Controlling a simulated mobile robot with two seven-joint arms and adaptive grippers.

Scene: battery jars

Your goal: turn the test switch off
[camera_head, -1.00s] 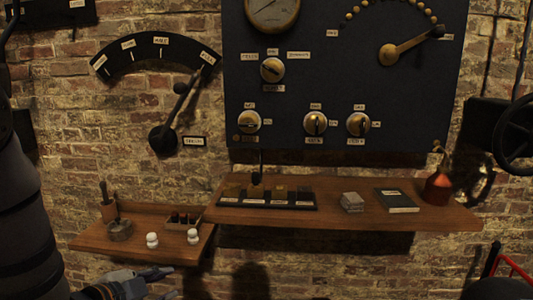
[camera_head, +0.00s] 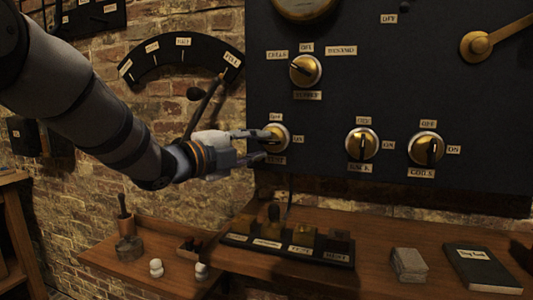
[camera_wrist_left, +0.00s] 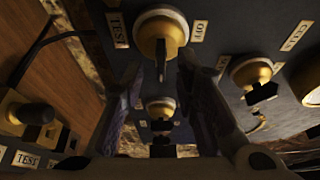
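The test switch (camera_head: 279,136) is a round brass knob with a dark pointer on the dark panel, with an ON label at its right and a TEST label below. In the left wrist view, the knob (camera_wrist_left: 161,33) lies between TEST and OFF labels; its dark pointer lies toward the bottom of that picture, the ON side. My left gripper (camera_head: 262,145) is open at the knob's left side in the head view. Its fingers (camera_wrist_left: 162,75) stand on either side of the pointer; I cannot tell if they touch it. My right gripper is out of view.
Similar knobs sit nearby: one above (camera_head: 305,70) and two to the right (camera_head: 362,144) (camera_head: 426,148). Below, a wooden shelf (camera_head: 380,285) carries a row of blocks, a grey stack (camera_head: 409,264) and a dark book (camera_head: 482,268). A lever (camera_head: 206,108) stands behind my left arm.

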